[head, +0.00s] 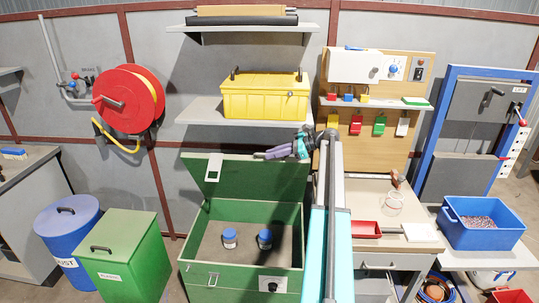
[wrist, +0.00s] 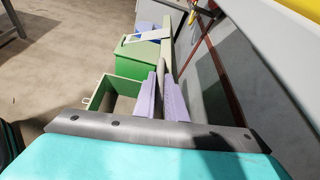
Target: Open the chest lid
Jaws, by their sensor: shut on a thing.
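The green chest (head: 190,245) stands open, left of my arm in the head view. Its lid (head: 240,182) is raised to about upright at the back, with a pale hasp plate (head: 213,167) near its left end. Two blue-capped jars (head: 229,238) (head: 265,239) stand inside. My gripper (head: 270,153) is at the lid's top edge, toward its right part. In the wrist view the purple fingers (wrist: 162,98) are shut on the lid, with its edge running away between them. Part of the chest's box (wrist: 125,88) shows beside the fingers.
A shelf (head: 240,118) with a yellow box (head: 265,97) hangs just above the lid. A green bin (head: 120,260) and blue drum (head: 66,225) stand left. A workbench (head: 370,215) is close right of the chest, and a blue crate (head: 483,238) stands farther right.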

